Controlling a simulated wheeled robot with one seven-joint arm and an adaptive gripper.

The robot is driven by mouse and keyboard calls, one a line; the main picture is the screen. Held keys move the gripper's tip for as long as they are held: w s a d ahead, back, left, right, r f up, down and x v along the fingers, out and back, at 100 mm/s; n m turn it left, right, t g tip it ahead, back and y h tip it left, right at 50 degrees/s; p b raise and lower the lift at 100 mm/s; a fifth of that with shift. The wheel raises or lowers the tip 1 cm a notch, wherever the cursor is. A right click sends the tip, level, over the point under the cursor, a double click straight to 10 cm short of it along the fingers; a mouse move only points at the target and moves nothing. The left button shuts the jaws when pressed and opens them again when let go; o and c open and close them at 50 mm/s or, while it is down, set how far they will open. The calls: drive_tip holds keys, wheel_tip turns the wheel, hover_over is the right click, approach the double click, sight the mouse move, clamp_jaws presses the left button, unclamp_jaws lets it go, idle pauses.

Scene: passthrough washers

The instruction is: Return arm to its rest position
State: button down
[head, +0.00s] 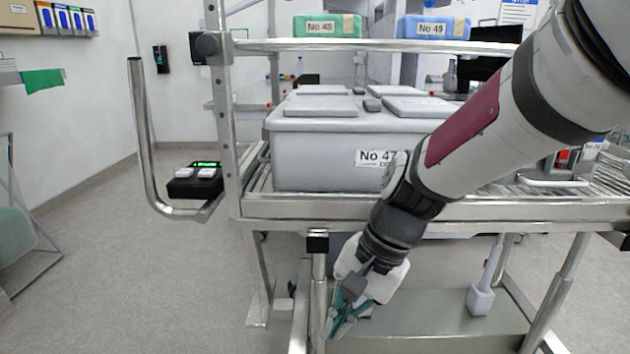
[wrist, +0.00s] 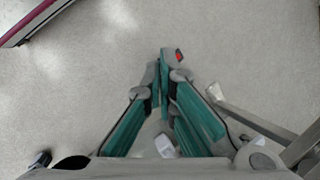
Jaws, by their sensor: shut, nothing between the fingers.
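My arm comes in from the upper right in the head view and reaches down in front of the metal cart (head: 300,207). My gripper (head: 332,335) hangs low at the end of it, below the cart's upper deck, pointing downward. Its green-padded fingers also show in the wrist view (wrist: 164,62), where the tips are together with nothing between them.
A grey lidded bin (head: 320,150) labelled No 47 sits on the cart deck. A curved handle (head: 146,150) and a black box (head: 195,182) are on its left. A green bin (head: 328,26) and a blue bin (head: 433,28) stand on the top shelf. Floor at left (head: 130,270) is clear.

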drive_tip(key=s+d+r+n+h, duration=0.2)
drive_tip(key=s+d+r+n, duration=0.15)
drive_tip(key=s+d, duration=0.6)
drive_tip(key=s+d+r+n+h, duration=0.2)
drive_tip(key=s+d+r+n, duration=0.3)
drive_tip(key=s, duration=0.8)
wheel_tip(320, 180, up, 29)
drive_tip(key=d+m+t+p, duration=0.1)
drive_tip(key=t+p, duration=0.3)
drive_tip(key=p, duration=2.4)
drive_tip(key=shift+w+d+m+t+p, duration=0.15)
drive_tip(key=shift+w+m+t+p, duration=0.2)
drive_tip(key=shift+m+t, duration=0.1)
